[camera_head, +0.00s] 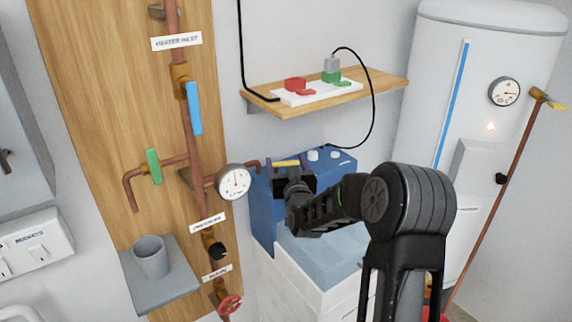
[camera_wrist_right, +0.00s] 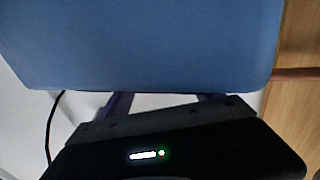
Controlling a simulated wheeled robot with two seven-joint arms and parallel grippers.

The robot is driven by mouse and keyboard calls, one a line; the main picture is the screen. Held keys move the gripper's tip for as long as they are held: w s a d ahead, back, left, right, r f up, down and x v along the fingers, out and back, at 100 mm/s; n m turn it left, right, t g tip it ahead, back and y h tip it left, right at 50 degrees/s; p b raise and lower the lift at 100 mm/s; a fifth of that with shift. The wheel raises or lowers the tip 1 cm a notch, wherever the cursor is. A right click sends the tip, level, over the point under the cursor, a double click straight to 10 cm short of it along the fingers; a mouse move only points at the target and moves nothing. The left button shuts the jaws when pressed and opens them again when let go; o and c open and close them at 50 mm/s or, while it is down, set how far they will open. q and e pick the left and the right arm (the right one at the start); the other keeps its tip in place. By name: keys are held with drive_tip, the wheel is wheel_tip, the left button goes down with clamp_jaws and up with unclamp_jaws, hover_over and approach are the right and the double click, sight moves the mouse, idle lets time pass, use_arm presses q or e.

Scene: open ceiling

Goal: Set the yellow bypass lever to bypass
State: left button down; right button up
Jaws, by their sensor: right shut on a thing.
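The yellow bypass lever (camera_head: 286,163) shows as a short yellow bar at the top of the blue unit (camera_head: 262,208), close above my right gripper. My right gripper (camera_head: 290,172) is at the blue unit, its fingers up against the lever and shut on it; the fingertips are partly hidden by the gripper body. In the right wrist view, the blue casing (camera_wrist_right: 150,45) fills the upper part and the lever is out of sight. My left gripper is not in view.
A wooden shelf (camera_head: 385,84) with a power strip (camera_head: 318,93) is above the blue unit. A gauge (camera_head: 234,181) and copper pipes are left of it. A grey cup (camera_head: 151,257) stands on a small grey shelf (camera_head: 172,290). A white tank (camera_head: 480,50) is at right.

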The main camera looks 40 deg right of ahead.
drive_tip(key=shift+a+m+g+h+b, duration=0.15)
drive_tip(key=shift+m+g+h+b, duration=0.15)
drive_tip(key=shift+m+h+b, duration=0.3)
drive_tip(key=shift+s+a+m+g+h, duration=0.1)
drive_tip(key=shift+m+g+h, duration=0.2)
drive_tip(key=shift+h, duration=0.3)
drive_tip(key=shift+s+a+r+m+g+h, duration=0.1)
drive_tip(key=shift+s+m+g+h, duration=0.05)
drive_tip(key=shift+m+g+h, duration=0.6)
drive_tip(key=shift+s+r+m+g+h, duration=0.1)
drive_tip(key=shift+s+m+g+h, duration=0.05)
drive_tip(key=shift+m+g+h, duration=0.55)
drive_tip(key=o, duration=2.1)
drive_tip(key=shift+f, duration=0.15)
wheel_tip(320, 180, up, 10)
drive_tip(key=shift+r+b, duration=0.1)
drive_tip(key=shift+b, duration=0.4)
drive_tip(key=shift+c, duration=0.3)
